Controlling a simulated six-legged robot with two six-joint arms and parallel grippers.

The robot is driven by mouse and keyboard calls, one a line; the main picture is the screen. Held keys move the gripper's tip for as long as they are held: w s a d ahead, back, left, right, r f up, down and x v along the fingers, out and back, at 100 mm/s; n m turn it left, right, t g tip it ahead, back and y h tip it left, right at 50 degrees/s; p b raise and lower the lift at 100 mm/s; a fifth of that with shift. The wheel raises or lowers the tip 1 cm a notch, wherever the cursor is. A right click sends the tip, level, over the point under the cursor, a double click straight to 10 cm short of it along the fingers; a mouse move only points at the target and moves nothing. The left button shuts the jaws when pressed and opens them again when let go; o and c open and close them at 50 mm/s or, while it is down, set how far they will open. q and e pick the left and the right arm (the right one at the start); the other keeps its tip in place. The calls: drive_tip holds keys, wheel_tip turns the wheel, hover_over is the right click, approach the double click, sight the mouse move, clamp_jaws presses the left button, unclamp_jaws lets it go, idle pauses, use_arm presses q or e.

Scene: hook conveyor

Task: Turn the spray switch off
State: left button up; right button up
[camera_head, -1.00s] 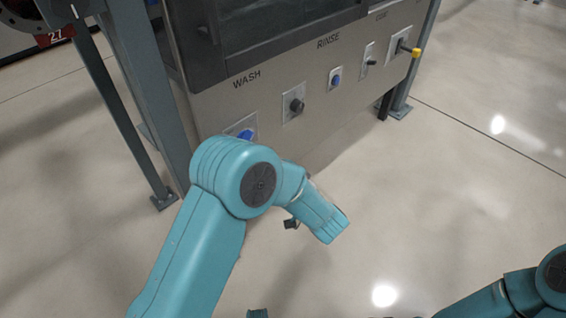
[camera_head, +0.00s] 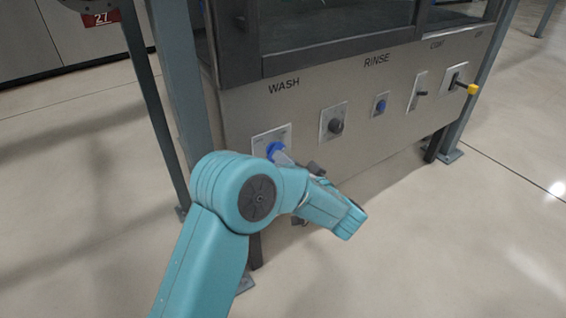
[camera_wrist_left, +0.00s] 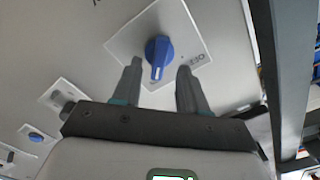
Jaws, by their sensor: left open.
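A blue rotary knob (camera_head: 274,149) sits on a pale square plate under the word WASH on the machine's front panel. In the left wrist view the blue knob (camera_wrist_left: 158,52) has a white pointer line directed toward the gripper, and small print on its plate is hard to read. My left gripper (camera_head: 298,163) is open at the panel, partly hidden by my wrist. In the left wrist view the open left gripper (camera_wrist_left: 159,68) has one fingertip on each side of the knob's near end; contact cannot be told. My right gripper is out of view.
Along the panel to the right are a dark knob (camera_head: 335,125), a blue button (camera_head: 380,105), a small toggle (camera_head: 421,93) and a yellow-tipped lever (camera_head: 471,89). A grey frame post (camera_head: 176,85) stands left of the panel. The floor in front is clear.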

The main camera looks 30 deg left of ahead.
use_arm(q)
drive_tip(key=shift+b+x, duration=0.4)
drive_tip(key=shift+x, duration=1.15)
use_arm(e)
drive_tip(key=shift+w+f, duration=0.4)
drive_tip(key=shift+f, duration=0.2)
use_arm(q)
clamp_jaws()
drive_tip(key=shift+d+r, duration=0.1)
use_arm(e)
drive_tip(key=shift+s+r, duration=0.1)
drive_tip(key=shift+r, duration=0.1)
use_arm(q)
drive_tip(key=n, duration=1.7)
drive_tip(key=shift+s+n, duration=0.15)
drive_tip(key=shift+n, duration=0.15)
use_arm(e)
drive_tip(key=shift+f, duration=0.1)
